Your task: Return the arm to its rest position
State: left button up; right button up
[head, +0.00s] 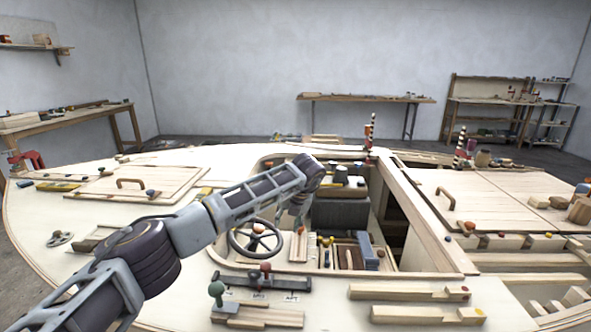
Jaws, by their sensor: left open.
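My left arm reaches in from the lower left, over the deck of the plywood hull (45,220) to the cockpit opening in its middle. My left gripper (298,222) hangs down at the wrist over the cockpit, just right of the steering wheel (255,238). It is small in the picture; it is open and I see nothing held in it. The wrist and forearm cover part of the cockpit's left rim. My right gripper is out of view.
Below the gripper is an open tray of tools and blocks (345,256). A dark box (340,214) stands behind it. Levers with round knobs (216,290) rise from the near deck. A hatch panel with a handle (140,184) lies left. Loose wood pieces (408,293) lie at the near right.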

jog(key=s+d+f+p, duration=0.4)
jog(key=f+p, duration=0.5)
jog(key=p, duration=0.6)
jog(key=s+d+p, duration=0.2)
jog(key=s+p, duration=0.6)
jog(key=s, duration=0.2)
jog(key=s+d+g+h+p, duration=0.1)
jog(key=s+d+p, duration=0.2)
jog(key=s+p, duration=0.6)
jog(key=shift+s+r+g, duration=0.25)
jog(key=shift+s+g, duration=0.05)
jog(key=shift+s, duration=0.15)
